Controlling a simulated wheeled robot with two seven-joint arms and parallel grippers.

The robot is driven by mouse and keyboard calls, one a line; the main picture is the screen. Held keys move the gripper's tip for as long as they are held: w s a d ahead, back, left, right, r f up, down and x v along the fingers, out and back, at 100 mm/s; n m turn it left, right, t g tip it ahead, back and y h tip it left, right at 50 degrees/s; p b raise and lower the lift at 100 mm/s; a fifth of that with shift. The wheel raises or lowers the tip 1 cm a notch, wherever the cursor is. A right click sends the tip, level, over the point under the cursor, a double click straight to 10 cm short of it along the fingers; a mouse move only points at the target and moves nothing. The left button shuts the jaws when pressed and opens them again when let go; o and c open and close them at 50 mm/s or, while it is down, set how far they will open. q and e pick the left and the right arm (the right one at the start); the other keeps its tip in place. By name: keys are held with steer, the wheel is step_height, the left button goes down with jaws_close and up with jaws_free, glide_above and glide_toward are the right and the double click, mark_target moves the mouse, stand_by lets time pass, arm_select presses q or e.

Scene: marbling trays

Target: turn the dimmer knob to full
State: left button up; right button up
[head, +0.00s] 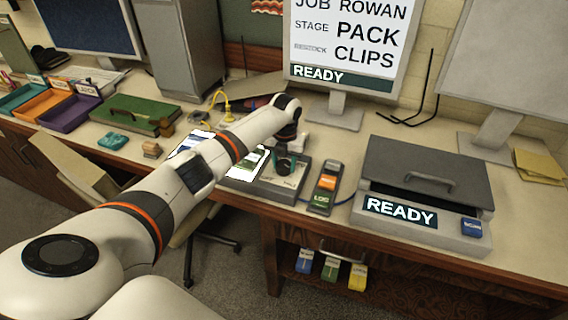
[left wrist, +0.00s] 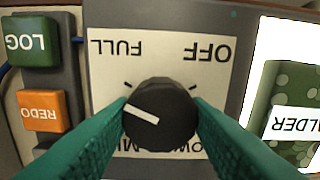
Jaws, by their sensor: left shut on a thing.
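The black dimmer knob (left wrist: 170,98) has a white pointer line and sits on a pale panel plate (left wrist: 108,75). The plate's print is upside down in the left wrist view, with FULL at upper left and OFF at upper right. The pointer aims left and slightly up, a little short of the tick by FULL. My left gripper (left wrist: 160,118) is shut on the knob, one teal finger on each side. In the head view the dimmer box (head: 262,190) stands near the desk's front edge. The lower lettering is partly hidden by the knob and fingers. My right gripper is out of view.
Beside the dimmer box stands a button strip with an orange REDO button (left wrist: 40,110) and green LOG button (left wrist: 32,42). A grey machine reading READY (head: 400,212) is to the right. A monitor (head: 345,45) stands behind. A green patterned card (left wrist: 297,85) lies close by.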

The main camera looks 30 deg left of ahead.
mark_target(285, 163)
arm_select(q)
steer(key=shift+w+r+m, duration=0.15)
steer(key=shift+r+m, duration=0.05)
steer(key=shift+m, duration=0.3)
steer(key=o, duration=0.9)
steer(key=shift+o, duration=0.5)
steer(key=shift+f, duration=0.1)
step_height(285, 163, up, 12)
steer(key=b, duration=0.3)
